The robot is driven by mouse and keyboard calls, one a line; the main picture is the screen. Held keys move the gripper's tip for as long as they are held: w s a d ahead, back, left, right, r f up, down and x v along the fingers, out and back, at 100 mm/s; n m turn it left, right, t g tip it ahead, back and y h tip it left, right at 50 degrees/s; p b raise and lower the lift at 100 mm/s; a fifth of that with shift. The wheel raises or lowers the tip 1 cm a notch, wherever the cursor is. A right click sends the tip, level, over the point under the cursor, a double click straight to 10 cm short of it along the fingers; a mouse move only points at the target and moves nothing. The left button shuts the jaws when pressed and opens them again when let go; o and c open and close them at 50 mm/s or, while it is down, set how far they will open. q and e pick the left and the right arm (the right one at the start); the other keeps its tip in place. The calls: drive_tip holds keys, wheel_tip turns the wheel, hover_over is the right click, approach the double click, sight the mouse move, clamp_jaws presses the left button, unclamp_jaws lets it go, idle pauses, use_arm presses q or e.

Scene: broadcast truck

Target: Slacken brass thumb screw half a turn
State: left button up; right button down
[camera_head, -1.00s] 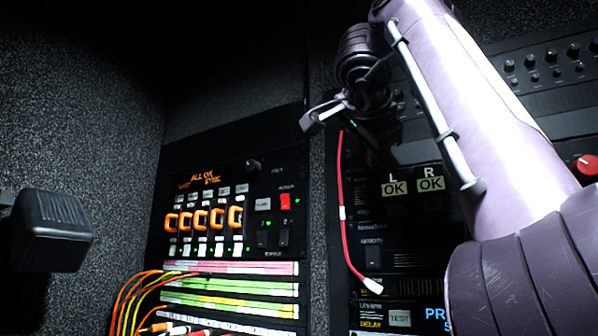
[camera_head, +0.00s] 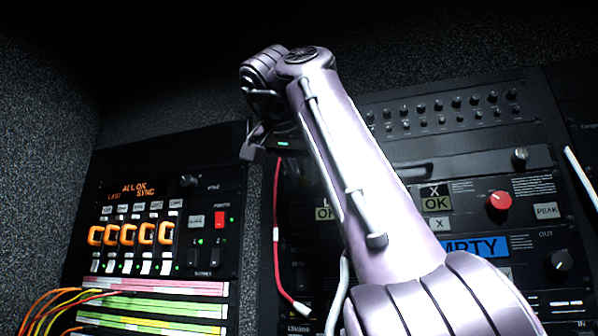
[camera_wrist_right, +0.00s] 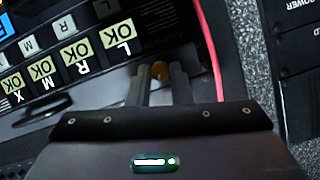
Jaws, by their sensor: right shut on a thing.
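The brass thumb screw (camera_wrist_right: 160,70) shows in the right wrist view as a small gold-coloured head between the fingertips. My right gripper (camera_wrist_right: 163,86) is shut on it, one finger on each side, beside the row of OK labels on a dark panel. In the head view my right gripper (camera_head: 257,150) is at the upper left end of my right arm, near the top of the red cable. The screw is hidden in the head view. My left gripper is out of view.
A red cable (camera_head: 277,230) hangs close beside the right gripper and also shows in the wrist view (camera_wrist_right: 209,50). A switch panel (camera_head: 150,225) with orange-framed switches stands at left. A red knob (camera_head: 499,201) sticks out at right. My arm covers much of the middle rack.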

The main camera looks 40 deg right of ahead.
drive_tip(key=shift+r+n+g, duration=0.2)
drive_tip(key=shift+n+g, duration=0.2)
drive_tip(key=shift+n, duration=0.3)
drive_tip(key=shift+h, duration=0.3)
drive_tip(key=c, duration=1.6)
unclamp_jaws()
drive_tip(key=shift+c, duration=0.2)
drive_tip(key=o, duration=0.3)
drive_tip(key=shift+w+d+f, duration=0.15)
drive_tip(key=shift+d, duration=0.1)
drive_tip(key=shift+o, duration=0.2)
